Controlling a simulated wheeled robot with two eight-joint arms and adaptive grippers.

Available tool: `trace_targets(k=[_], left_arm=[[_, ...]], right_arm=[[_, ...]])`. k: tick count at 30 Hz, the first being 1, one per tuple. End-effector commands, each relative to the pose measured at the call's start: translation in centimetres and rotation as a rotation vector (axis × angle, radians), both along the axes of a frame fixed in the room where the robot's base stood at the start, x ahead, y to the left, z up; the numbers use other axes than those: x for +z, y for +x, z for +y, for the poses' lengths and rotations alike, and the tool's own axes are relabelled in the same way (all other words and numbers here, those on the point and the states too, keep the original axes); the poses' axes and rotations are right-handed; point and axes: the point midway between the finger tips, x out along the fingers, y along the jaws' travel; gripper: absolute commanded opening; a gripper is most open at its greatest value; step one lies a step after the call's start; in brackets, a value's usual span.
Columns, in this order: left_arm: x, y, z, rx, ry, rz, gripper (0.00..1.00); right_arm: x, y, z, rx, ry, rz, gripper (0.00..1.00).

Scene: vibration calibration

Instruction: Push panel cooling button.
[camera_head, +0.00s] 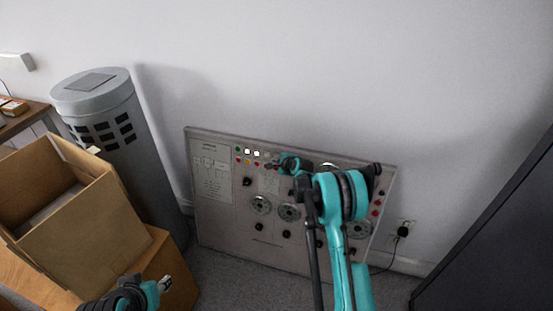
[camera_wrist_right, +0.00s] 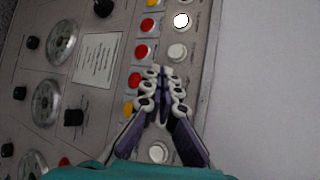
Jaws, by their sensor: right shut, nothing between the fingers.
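The grey control panel (camera_head: 225,225) leans against the wall. Its upper left has small round buttons: a green one (camera_head: 237,149), lit white ones (camera_head: 247,151) and a red and yellow row below. In the right wrist view, a lit white button (camera_wrist_right: 181,20), a plain white button (camera_wrist_right: 177,52) and another white button (camera_wrist_right: 158,152) form a column. Labels are too small to read, so I cannot tell the cooling button. My right gripper (camera_wrist_right: 165,72) is shut and empty over this column, its tips just below the plain white button; contact is unclear. It shows at the panel's top (camera_head: 272,165). My left gripper (camera_head: 164,284) is at bottom left.
Red buttons (camera_wrist_right: 142,52), a yellow button (camera_wrist_right: 129,108) and dials (camera_wrist_right: 47,102) sit beside the column. An open cardboard box (camera_head: 80,225) and a grey cylinder (camera_head: 150,165) stand left. A dark cabinet (camera_head: 495,245) stands right. A plug (camera_head: 402,231) is in the wall.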

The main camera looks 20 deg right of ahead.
Motion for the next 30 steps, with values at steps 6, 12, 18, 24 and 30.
trace_targets(k=[6, 12, 18, 24, 30], left_arm=[[0.0, 0.0, 0.0, 0.0, 0.0, 0.0, 0.4], [0.0, 0.0, 0.0, 0.0, 0.0, 0.0, 0.4], [-0.1, 0.0, 0.0, 0.0, 0.0, 0.0, 0.4], [-0.1, 0.0, 0.0, 0.0, 0.0, 0.0, 0.4], [-0.1, 0.0, 0.0, 0.0, 0.0, 0.0, 0.4]], right_arm=[[0.0, 0.0, 0.0, 0.0, 0.0, 0.0, 0.0], [0.3, -0.9, 0.7, 0.001, 0.001, 0.0, 0.0], [0.7, -2.6, 1.8, 0.001, 0.001, 0.0, 0.0], [1.0, -3.9, 2.6, -0.001, 0.001, 0.0, 0.0], [1.0, -4.1, 2.8, -0.001, 0.001, 0.0, 0.0]])
